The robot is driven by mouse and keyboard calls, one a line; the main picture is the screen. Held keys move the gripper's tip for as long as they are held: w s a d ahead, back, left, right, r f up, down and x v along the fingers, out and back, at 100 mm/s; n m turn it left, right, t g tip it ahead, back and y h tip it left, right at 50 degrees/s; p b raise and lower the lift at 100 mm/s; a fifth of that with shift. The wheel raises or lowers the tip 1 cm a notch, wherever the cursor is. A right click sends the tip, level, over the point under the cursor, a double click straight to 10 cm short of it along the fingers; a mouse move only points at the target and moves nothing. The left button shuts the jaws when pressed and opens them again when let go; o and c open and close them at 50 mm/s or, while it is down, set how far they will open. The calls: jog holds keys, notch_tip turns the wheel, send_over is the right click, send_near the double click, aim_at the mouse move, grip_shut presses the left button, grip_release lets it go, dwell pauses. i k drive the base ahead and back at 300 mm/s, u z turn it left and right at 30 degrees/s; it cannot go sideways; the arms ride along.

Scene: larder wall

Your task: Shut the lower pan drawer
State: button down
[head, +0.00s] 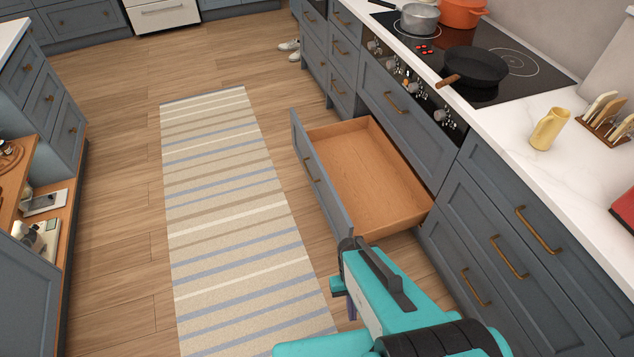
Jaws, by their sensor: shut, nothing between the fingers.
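The lower pan drawer (368,175) is pulled well out from under the oven and hob in the head view. Its wooden inside is empty. Its blue-grey front (318,175) faces the rug and carries a brass handle (308,168). My gripper (350,308) is only partly in view, below the end of my teal arm and close to the near end of the drawer front. It is shut and holds nothing. My arm hides much of it, and I cannot tell whether it touches the drawer.
A striped rug (220,210) lies on the wooden floor left of the drawer. Closed drawers (500,250) stand to the near right. A black frying pan (473,67) is on the hob above, its handle overhanging the front. An island with open shelves (45,200) is at left.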

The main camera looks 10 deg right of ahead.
aim_at(362, 185)
jog(key=z, duration=0.9)
jog(key=i, duration=0.85)
jog(key=z, duration=0.8)
jog(key=k, duration=0.15)
jog(key=u, duration=3.15)
